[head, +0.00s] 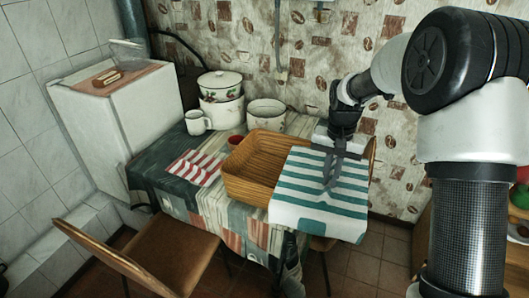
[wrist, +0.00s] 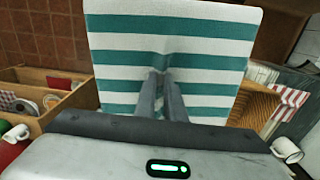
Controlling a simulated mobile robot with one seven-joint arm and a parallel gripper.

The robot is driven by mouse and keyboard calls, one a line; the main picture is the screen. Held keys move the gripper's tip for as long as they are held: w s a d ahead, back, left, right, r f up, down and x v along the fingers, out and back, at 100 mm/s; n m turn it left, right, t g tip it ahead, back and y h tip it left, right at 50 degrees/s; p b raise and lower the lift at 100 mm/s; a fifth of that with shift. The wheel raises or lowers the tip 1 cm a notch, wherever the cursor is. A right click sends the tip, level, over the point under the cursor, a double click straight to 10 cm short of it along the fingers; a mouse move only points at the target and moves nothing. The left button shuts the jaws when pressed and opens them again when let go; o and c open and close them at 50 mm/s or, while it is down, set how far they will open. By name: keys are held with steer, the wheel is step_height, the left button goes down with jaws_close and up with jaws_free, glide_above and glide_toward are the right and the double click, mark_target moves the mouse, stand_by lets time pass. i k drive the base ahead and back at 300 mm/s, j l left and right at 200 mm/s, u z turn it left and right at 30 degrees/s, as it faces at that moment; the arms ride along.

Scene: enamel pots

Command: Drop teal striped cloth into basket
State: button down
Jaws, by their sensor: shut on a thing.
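The teal and white striped cloth (head: 318,201) is spread nearly flat in the head view, covering the right part of the basket and reaching past its front right edge. In the wrist view the cloth (wrist: 205,45) fills the upper middle, creased at the fingertips. My gripper (head: 331,178) is shut on the cloth near its middle; its two fingers (wrist: 162,84) are close together there. The wicker basket (head: 240,184) stands on the table, its left part open to view and its right part hidden. A piece of it shows in the wrist view (wrist: 252,106).
A red striped cloth (head: 193,167) lies left of the basket. A white mug (head: 198,122), stacked enamel pots (head: 221,101) and a wide pot (head: 266,115) stand behind. A wooden chair (head: 170,262) is in front; a white cabinet (head: 125,110) is at left.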

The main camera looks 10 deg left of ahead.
mark_target(277, 171)
steer(key=i+j, duration=0.9)
